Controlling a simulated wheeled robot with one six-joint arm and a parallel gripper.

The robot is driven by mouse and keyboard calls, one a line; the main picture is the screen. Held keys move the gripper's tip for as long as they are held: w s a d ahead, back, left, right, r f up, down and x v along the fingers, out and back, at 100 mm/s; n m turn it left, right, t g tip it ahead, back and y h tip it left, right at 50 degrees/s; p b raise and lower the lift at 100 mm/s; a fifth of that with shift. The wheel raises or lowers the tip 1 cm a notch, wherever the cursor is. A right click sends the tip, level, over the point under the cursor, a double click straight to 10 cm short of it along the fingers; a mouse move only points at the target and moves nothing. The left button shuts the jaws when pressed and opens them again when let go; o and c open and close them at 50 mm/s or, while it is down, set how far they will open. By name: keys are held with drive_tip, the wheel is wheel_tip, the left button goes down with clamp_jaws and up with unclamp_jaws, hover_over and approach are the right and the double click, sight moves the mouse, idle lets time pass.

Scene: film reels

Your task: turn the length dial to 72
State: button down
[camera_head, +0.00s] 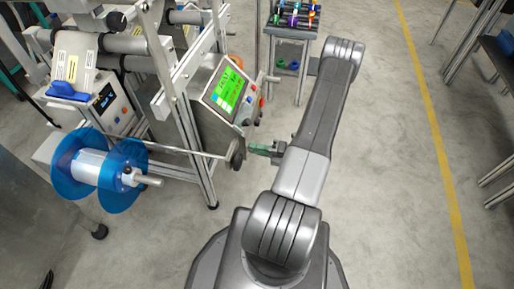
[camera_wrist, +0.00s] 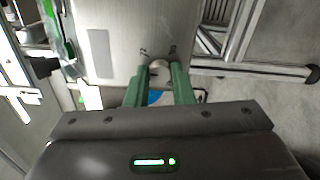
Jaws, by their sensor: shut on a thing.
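My gripper (camera_wrist: 160,72) has two green fingers closed around a small, pale round knob (camera_wrist: 160,66), which I take to be the length dial. Dark marks stand on the grey plate (camera_wrist: 120,25) on both sides of it, too small to read. Much of the knob is hidden by the fingers. In the head view my gripper (camera_head: 262,149) reaches left from my arm, close to a dark round part (camera_head: 237,153) at the end of a rod. The control panel (camera_head: 232,92) with a lit green screen is above it; its figures are not legible.
A blue-flanged reel (camera_head: 98,170) sits at the left of the machine frame (camera_head: 185,95). A small rack (camera_head: 292,45) with coloured items stands behind my arm. Open floor (camera_head: 390,170) lies to the right, with a yellow line (camera_head: 437,130).

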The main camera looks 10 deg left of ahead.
drive_tip(key=shift+m+p, duration=0.5)
drive_tip(key=shift+m, duration=3.1)
drive_tip(key=c, duration=1.3)
unclamp_jaws()
drive_tip(key=shift+o, duration=0.2)
drive_tip(key=shift+d, duration=0.1)
drive_tip(key=d+p, duration=0.1)
drive_tip(key=d, duration=1.2)
drive_tip(key=shift+s+d+p, duration=0.25)
drive_tip(key=shift+d+p, duration=0.05)
drive_tip(key=shift+d, duration=0.05)
